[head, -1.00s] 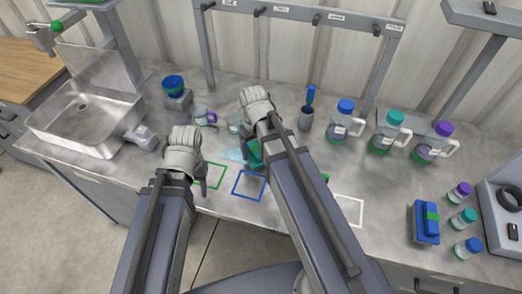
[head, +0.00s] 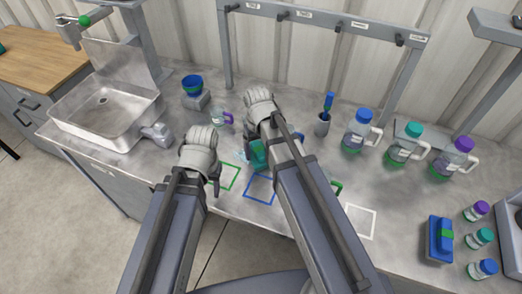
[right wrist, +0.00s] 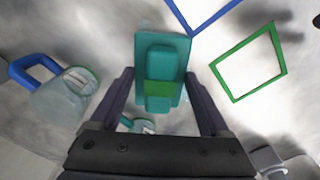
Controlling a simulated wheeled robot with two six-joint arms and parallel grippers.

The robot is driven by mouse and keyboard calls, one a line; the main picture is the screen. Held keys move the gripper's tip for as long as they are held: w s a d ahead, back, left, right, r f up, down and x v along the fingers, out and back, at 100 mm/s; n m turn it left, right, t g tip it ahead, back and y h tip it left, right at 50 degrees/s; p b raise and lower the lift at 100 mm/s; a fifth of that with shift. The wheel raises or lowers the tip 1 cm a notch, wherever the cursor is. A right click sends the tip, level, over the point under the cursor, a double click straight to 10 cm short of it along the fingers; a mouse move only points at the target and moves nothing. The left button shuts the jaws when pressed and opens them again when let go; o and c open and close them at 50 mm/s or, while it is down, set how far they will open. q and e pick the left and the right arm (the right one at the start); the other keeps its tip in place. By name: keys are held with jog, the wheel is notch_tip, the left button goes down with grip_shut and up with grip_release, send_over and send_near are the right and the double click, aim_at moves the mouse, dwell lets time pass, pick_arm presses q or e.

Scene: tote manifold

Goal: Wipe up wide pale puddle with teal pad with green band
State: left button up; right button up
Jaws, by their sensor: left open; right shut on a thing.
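The teal pad with green band (head: 258,153) is at my right gripper, low over the counter. In the right wrist view the teal pad (right wrist: 160,88) sits between both fingers, its green band facing the camera. My right gripper (right wrist: 162,103) is shut on it. Whether the pad touches the counter I cannot tell. A small pale blue patch of the puddle (head: 241,156) shows just left of the pad; the pad and right arm may hide more. My left gripper (head: 214,182) is open and empty beside the green outlined square, left of the pad.
The blue (head: 261,188) and green (head: 224,177) outlined squares are bare. Lidded jugs (head: 405,146) stand at the right. A blue block with green band (head: 439,240) lies front right. The sink (head: 105,112) is at the left.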

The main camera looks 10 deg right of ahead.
pick_arm(q)
jog(key=shift+r, duration=0.1)
pick_arm(e)
jog(key=shift+w+a, duration=0.5)
jog(key=shift+a, duration=0.2)
jog(key=shift+w+a, duration=0.5)
jog(key=shift+a, duration=0.2)
jog(key=shift+w+a, duration=0.45)
jog(key=shift+a, duration=0.3)
jog(key=shift+w+a, duration=0.4)
jog(key=shift+a, duration=0.3)
jog(key=shift+w+a, duration=0.5)
jog(key=shift+a, duration=0.2)
jog(key=shift+w+a, duration=0.5)
jog(key=shift+a, duration=0.2)
pick_arm(q)
jog(key=shift+f, duration=0.25)
pick_arm(e)
jog(key=shift+f, duration=0.15)
jog(key=shift+s, duration=0.1)
jog(key=shift+c, duration=0.6)
pick_arm(q)
jog(key=shift+r, duration=0.15)
pick_arm(e)
jog(key=shift+s+d, duration=0.45)
jog(key=shift+d, duration=0.3)
jog(key=shift+s+d, duration=0.45)
jog(key=shift+d, duration=0.3)
